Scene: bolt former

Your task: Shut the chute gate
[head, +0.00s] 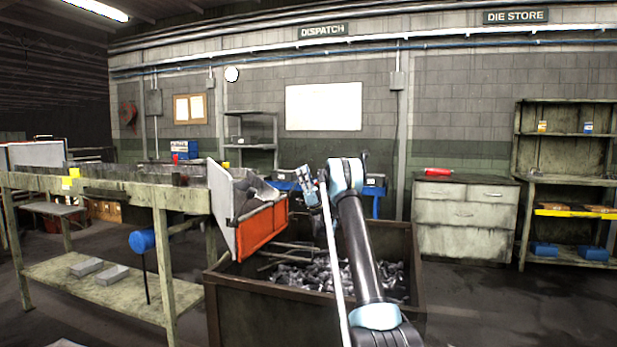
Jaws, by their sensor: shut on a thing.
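The chute (224,195) is a grey sheet-metal trough at the right end of the long bench. An orange gate panel (262,232) is at its lower front, slanting above the scrap bin. My gripper (309,187) is right of the chute and above the bin, apart from the orange panel as far as I can see. It is small in view and partly hidden by my wrist. It appears shut on a long pale rod (335,262), which runs from it down to the bottom of the picture. The rod's grip point is not clear.
The rusty bin (255,308) below holds metal scrap (300,275) and stands close to the bench (120,192). Drawers (465,220) and shelving (565,180) stand at the right. The right floor is clear.

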